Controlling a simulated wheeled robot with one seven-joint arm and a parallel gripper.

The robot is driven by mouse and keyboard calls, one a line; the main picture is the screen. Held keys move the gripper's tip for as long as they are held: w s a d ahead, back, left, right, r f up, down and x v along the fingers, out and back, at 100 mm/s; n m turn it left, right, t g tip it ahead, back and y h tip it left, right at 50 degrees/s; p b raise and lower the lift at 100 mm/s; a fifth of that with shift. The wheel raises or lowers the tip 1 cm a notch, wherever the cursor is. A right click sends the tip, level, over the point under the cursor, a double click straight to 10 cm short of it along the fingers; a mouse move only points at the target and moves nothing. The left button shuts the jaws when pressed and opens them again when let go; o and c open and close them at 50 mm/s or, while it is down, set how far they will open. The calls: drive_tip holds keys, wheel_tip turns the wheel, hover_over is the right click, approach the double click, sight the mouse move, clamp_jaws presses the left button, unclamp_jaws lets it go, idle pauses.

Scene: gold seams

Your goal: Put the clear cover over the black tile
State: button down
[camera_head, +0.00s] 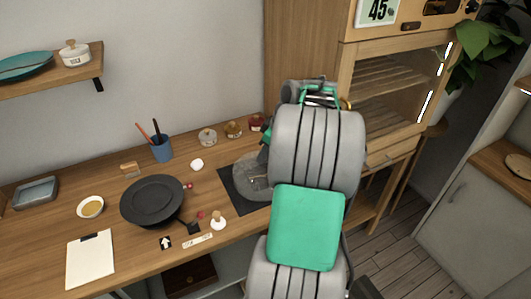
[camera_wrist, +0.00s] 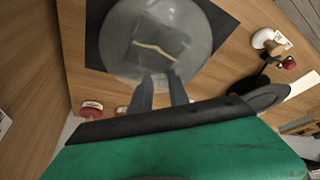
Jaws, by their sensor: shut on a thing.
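The clear cover (camera_wrist: 186,62) is a round, see-through dome in the wrist view. My gripper (camera_wrist: 161,86) has its two fingers at the cover's near side and is shut on it. The black tile (camera_wrist: 160,42), with a wavy gold seam, shows through the cover, within its outline. Both lie over a dark mat (camera_wrist: 215,17). I cannot tell whether the cover touches the mat or hangs above it. In the head view the cover (camera_head: 250,178) shows partly over the mat (camera_head: 237,202). My arm hides its right side and my fingers there.
A black pan (camera_head: 152,199), a small bowl (camera_head: 90,207) and a clipboard (camera_head: 90,260) lie left on the wooden counter. A blue cup (camera_head: 162,149) with brushes and several jars (camera_head: 233,130) stand along the back. A white knobbed piece (camera_head: 218,222) sits just left of my arm.

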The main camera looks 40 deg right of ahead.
drive_tip(key=c, duration=0.7)
unclamp_jaws()
wheel_tip(320, 180, up, 8)
drive_tip(key=p, duration=0.6)
drive_tip(key=shift+r+p, duration=0.1)
drive_tip(key=shift+p, duration=0.2)
